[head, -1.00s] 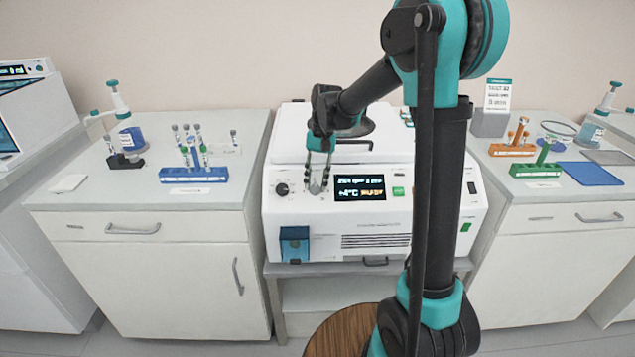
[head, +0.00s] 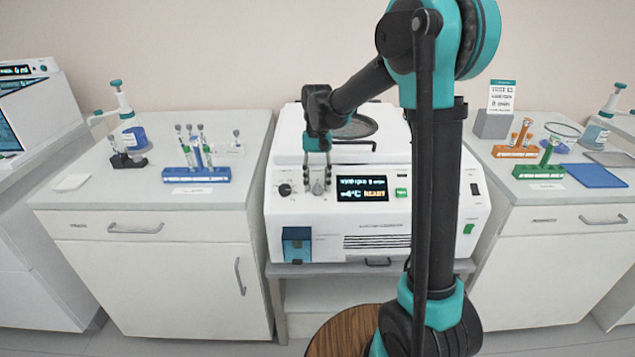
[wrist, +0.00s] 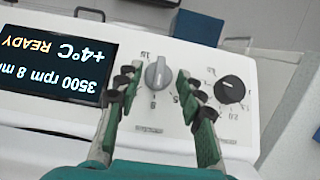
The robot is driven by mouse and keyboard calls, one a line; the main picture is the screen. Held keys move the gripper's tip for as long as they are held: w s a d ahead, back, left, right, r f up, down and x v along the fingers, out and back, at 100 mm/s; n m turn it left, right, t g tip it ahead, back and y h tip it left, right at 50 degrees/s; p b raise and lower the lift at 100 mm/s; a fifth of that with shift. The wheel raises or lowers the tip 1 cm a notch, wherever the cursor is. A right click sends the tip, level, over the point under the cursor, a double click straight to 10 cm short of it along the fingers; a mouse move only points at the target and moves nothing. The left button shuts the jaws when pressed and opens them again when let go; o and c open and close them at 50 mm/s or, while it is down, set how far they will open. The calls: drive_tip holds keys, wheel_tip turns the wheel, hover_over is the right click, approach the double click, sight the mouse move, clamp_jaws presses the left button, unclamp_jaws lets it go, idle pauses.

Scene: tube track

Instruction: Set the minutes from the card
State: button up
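The white centrifuge (head: 420,220) stands on the middle bench. Its lit display (head: 362,189) also shows upside down in the wrist view (wrist: 55,58), where it reads 3500 rpm, 8 min, +4°C, READY. The grey knob (wrist: 157,73) has numbers around it. My gripper (head: 318,188) points at the front panel. In the wrist view its two fingertips (wrist: 159,80) stand on either side of the grey knob, with what looks like a small gap at each side. The card (head: 501,97) stands on the right bench; its bottom line appears to read 8 min.
A black knob (wrist: 229,90) sits close beside one finger. A green button (head: 401,193) is right of the display. A blue tube rack (head: 196,174) stands on the left bench; orange (head: 514,152) and green (head: 538,172) racks stand on the right bench.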

drive_tip(key=shift+o, duration=0.8)
drive_tip(key=v, duration=1.2)
drive_tip(key=shift+s+d, duration=0.1)
drive_tip(key=s+d+f+t, duration=0.3)
drive_tip(key=s+d+f, duration=0.5)
drive_tip(key=s+f, duration=0.2)
drive_tip(key=s+d+f+t, duration=0.3)
drive_tip(key=s+d+f, duration=0.6)
drive_tip(key=s, duration=0.3)
drive_tip(key=shift+s+d+f+t, duration=0.3)
drive_tip(key=shift+s+f+t, duration=0.1)
drive_tip(key=shift+f, duration=0.1)
drive_tip(key=shift+w, duration=0.1)
